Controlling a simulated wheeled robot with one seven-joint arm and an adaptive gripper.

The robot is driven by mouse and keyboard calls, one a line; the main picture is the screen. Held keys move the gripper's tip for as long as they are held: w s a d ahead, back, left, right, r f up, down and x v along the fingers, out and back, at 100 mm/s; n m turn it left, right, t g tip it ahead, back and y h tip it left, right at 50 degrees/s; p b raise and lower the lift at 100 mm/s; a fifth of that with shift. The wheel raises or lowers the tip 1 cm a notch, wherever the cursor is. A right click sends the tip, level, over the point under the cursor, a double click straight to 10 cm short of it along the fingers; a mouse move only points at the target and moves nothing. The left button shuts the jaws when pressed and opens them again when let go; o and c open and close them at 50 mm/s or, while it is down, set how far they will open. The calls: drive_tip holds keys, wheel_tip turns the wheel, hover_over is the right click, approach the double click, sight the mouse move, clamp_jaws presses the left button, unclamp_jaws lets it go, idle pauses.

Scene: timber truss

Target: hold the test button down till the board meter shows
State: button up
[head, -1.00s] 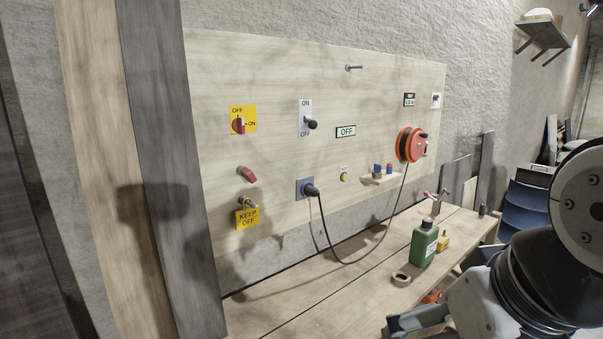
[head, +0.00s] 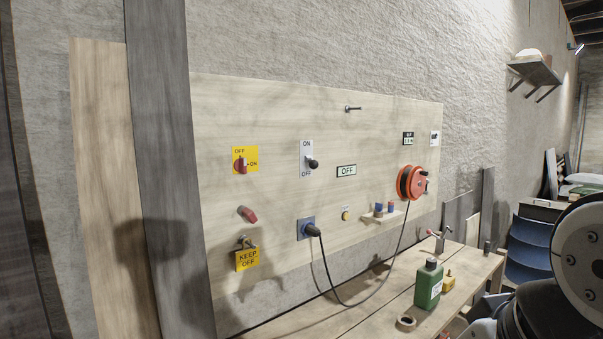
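A small round yellow button (head: 346,216), with a tiny label above it that is too small to read, sits low on the pale wooden board (head: 290,115). It looks like the test button, and nothing touches it. A display reading OFF (head: 347,170) is mid-board. A small dark display (head: 408,138) is above the orange reel; its figures are too small to read. I cannot tell which one is the board meter. My arm fills the lower right corner, away from the board; my gripper is out of view.
The board also carries a red rotary switch (head: 241,165), a lever switch (head: 312,163), a padlock with a KEEP OFF tag (head: 247,259), a plugged-in cord (head: 325,272) and an orange reel (head: 413,183). A green bottle (head: 428,285) and a tape roll (head: 406,322) stand on the bench below.

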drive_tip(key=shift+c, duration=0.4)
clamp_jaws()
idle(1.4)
